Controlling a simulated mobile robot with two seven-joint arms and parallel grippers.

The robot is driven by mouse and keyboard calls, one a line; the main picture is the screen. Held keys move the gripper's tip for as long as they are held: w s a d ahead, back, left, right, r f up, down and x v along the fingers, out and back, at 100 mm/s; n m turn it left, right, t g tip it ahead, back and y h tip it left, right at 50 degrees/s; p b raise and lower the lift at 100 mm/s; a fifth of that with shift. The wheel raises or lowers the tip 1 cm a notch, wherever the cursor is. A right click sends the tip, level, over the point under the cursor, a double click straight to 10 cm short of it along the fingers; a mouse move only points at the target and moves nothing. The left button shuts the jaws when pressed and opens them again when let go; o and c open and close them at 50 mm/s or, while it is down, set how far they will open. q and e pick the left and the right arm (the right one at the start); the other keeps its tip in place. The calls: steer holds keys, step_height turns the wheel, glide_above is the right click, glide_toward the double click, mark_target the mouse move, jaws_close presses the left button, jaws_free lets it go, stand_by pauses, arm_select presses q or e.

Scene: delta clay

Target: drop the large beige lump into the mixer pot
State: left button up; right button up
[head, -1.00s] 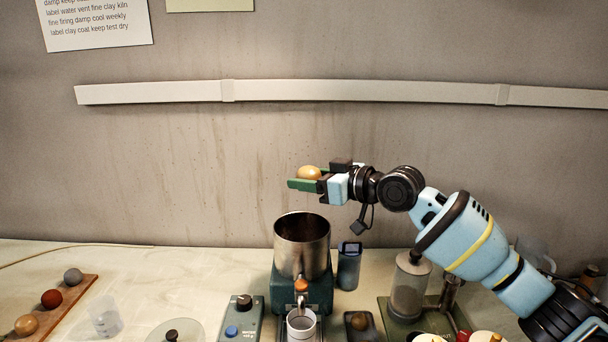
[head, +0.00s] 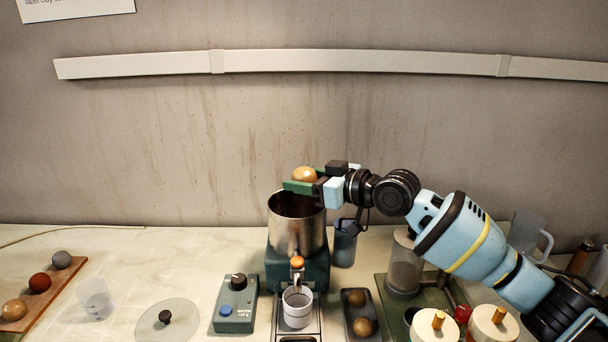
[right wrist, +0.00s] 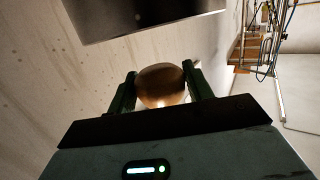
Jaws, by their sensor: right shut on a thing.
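The large beige lump (head: 305,174) is held between the green fingers of my right gripper (head: 303,184). It also shows in the right wrist view (right wrist: 161,86), between both fingers. The mixer pot (head: 296,228) is a steel pot on a dark green base. In the head view the gripper and lump appear at the pot's rim, over its opening; the exact height above it is hard to tell. The inside of the pot is mostly dark. My left gripper is not in view.
A wooden board (head: 52,292) with several balls lies at the left. A glass lid (head: 167,320), a control box (head: 236,305), a white cup (head: 297,309) and a dark tray (head: 359,325) with two brown lumps stand in front. A dark cup (head: 344,245) stands right of the pot.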

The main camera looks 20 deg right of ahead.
steer(key=shift+r, duration=0.1)
steer(key=o, duration=1.1)
steer(key=shift+b+v, duration=0.4)
steer(key=shift+v, duration=3.5)
steer(key=shift+d, duration=0.1)
